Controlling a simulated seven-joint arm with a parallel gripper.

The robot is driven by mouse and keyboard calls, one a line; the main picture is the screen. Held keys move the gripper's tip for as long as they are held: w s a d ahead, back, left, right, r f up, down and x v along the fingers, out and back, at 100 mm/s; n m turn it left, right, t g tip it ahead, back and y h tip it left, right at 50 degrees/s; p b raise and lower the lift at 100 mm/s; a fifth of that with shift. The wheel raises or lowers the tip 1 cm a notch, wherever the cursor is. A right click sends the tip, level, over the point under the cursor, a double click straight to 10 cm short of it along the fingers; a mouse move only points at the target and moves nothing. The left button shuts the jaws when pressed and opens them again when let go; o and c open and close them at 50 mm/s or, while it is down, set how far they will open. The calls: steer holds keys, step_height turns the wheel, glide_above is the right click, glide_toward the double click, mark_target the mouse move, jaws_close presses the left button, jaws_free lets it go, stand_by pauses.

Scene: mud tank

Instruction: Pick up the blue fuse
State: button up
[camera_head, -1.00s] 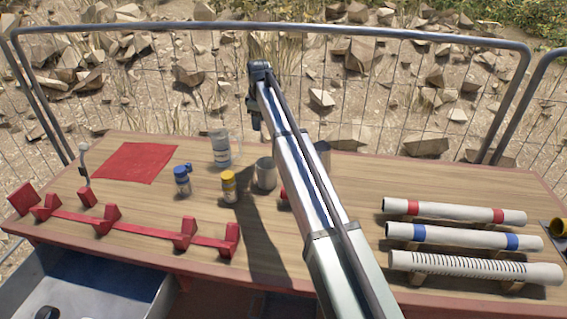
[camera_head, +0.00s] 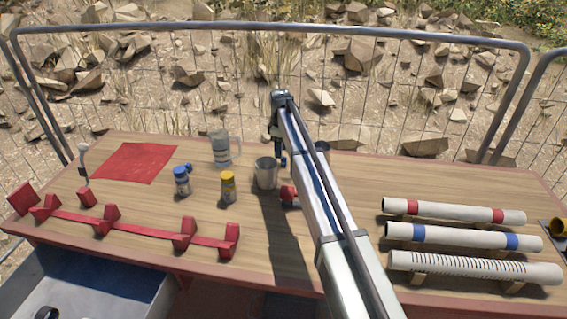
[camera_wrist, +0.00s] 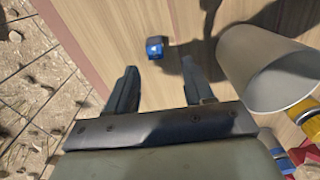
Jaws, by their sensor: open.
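A small dark block with a blue face, which looks like the blue fuse (camera_wrist: 154,47), lies on the wooden table in the wrist view. It is just beyond my gripper's fingertips (camera_wrist: 159,72), roughly in line with the gap between them and not touching either finger. My gripper is open with nothing between its fingers. In the head view, my gripper (camera_head: 275,133) hangs over the far part of the table behind a metal cup. A small bit of blue (camera_head: 283,162) shows beside my arm there, mostly hidden.
The metal cup (camera_wrist: 262,65) stands close to the right finger in the wrist view. A yellow-capped bottle (camera_head: 228,187), a blue-capped bottle (camera_head: 181,181) and a clear jug (camera_head: 221,149) stand left of the arm. White tubes (camera_head: 455,237) lie at right. A wire fence runs behind.

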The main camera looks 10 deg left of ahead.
mark_target(284, 162)
steer(key=shift+w+f, duration=0.15)
steer(key=shift+f, duration=1.2)
steer(key=shift+w+f, duration=0.1)
steer(key=shift+f, duration=1.25)
steer(key=shift+c, duration=0.2)
jaws_close()
steer(key=shift+r, duration=0.1)
